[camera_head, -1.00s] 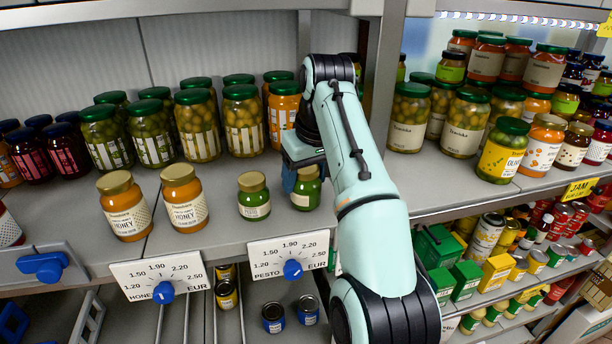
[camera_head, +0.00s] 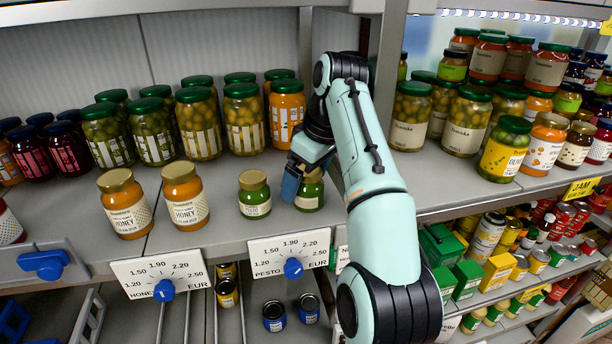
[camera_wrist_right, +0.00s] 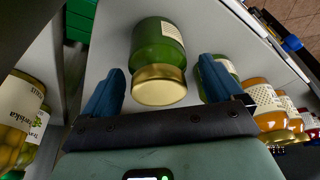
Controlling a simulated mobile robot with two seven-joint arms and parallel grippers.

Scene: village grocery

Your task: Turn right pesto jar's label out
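The right pesto jar (camera_head: 310,190), green with a gold lid, stands upright on the shelf, partly covered by my right gripper (camera_head: 302,182). In the wrist view the same jar (camera_wrist_right: 158,50) is between my open blue fingers, with a visible gap on each side. Part of its pale label shows on the upper right of the jar there; the rest is hidden. The left pesto jar (camera_head: 254,195) stands beside it, label facing out; it shows behind a finger in the wrist view (camera_wrist_right: 229,67). My left gripper is not in view.
Two honey jars (camera_head: 184,196) stand further left. A pesto price plate (camera_head: 290,255) hangs on the front edge. A post (camera_head: 386,60) and more jars are to the right.

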